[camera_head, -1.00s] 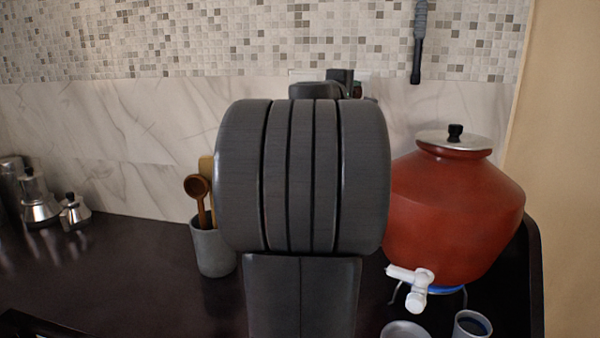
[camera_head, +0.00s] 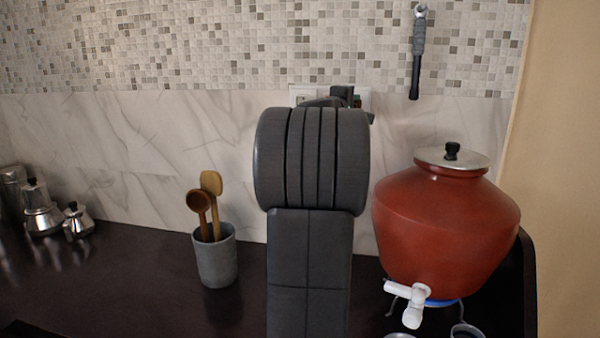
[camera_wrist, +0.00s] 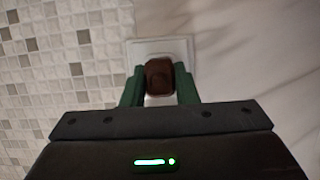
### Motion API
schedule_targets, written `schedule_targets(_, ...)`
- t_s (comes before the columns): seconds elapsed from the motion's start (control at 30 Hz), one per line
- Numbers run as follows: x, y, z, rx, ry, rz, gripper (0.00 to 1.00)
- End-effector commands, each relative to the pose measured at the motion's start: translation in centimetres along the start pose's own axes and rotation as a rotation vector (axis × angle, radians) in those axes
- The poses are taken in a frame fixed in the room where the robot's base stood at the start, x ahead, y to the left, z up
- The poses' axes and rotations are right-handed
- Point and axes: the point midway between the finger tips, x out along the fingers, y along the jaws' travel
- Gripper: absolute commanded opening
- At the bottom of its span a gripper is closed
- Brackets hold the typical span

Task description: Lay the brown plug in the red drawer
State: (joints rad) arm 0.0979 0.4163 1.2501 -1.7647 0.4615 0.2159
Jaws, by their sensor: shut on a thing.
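The brown plug (camera_wrist: 159,75) is between the green fingers of my gripper (camera_wrist: 160,86) in the wrist view. My gripper is shut on it. A white wall socket plate (camera_wrist: 178,48) lies right behind the plug; I cannot tell whether the plug is seated in it or apart from it. In the head view the socket plate (camera_head: 301,94) shows at the wall behind my arm, and my gripper (camera_head: 354,99) is mostly hidden there by my arm. The red drawer is not in view.
A red water pot (camera_head: 445,230) with a white tap stands on the dark counter (camera_head: 130,280) at right. A grey cup (camera_head: 215,258) with wooden spoons stands left of my arm. Metal pots (camera_head: 42,213) are at far left. A dark-handled tool (camera_head: 417,60) hangs on the wall.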

Motion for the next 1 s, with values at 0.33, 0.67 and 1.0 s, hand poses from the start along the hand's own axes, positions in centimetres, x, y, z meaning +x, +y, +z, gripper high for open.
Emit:
schedule_targets(0.33,-0.3,-0.1,0.1,0.0,0.0,0.001,0.0)
schedule_targets(0.67,-4.2,-0.3,1.4,0.002,0.001,0.003,0.0)
schedule_targets(1.0,-7.9,-0.2,2.8,0.001,0.002,0.001,0.0)
